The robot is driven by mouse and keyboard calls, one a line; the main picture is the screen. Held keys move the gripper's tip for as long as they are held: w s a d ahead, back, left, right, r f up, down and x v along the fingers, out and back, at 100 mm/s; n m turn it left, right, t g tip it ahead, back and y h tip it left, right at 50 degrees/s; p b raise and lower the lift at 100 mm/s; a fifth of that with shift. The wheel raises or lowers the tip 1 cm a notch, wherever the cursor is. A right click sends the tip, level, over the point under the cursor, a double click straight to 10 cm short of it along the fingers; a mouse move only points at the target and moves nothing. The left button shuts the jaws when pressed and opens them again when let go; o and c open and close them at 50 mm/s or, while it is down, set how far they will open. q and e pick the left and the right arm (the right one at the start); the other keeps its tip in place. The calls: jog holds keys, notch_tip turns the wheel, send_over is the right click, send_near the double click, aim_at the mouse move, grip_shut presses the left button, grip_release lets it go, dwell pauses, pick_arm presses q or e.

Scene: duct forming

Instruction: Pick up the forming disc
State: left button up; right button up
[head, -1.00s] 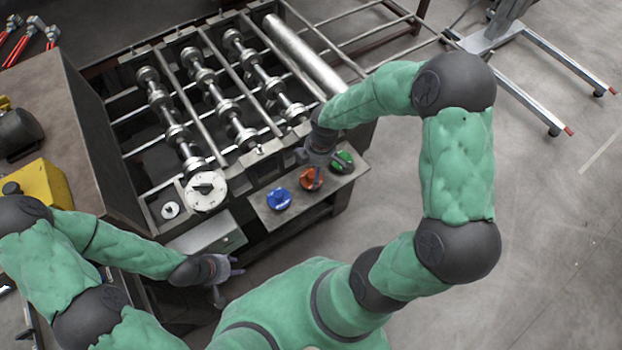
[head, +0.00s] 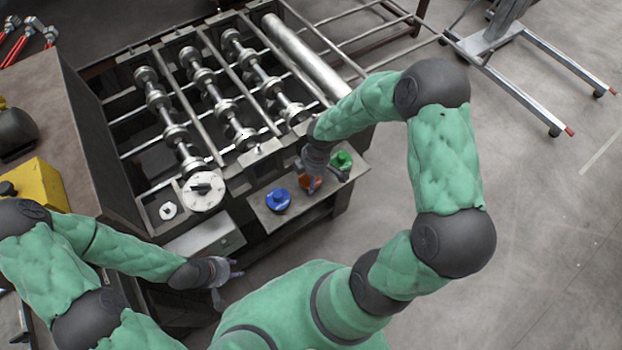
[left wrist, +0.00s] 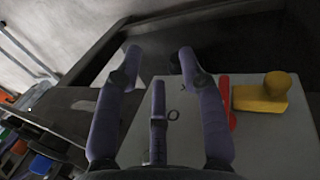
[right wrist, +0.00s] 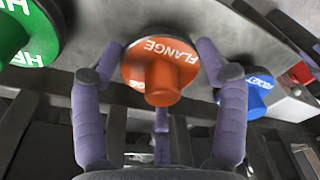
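Three knobbed forming discs lie in a row on a shelf (head: 262,213) at the machine's front: blue (head: 277,200), orange (head: 309,181) and green (head: 341,160). My right gripper (head: 318,170) is over the orange disc, partly hiding it. In the right wrist view the orange disc (right wrist: 160,66), lettered FLANGE, sits between the spread fingers of my right gripper (right wrist: 158,62). The green disc (right wrist: 28,38) is left and the blue disc (right wrist: 255,92) right. I see no clear grip. My left gripper (head: 226,272) is open and empty, also in the left wrist view (left wrist: 158,72).
The forming machine (head: 125,195) with rows of roller shafts stands behind the shelf. A white dial (head: 203,190) is at its front. Open floor lies right.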

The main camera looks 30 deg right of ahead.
jog(key=shift+c, duration=1.4)
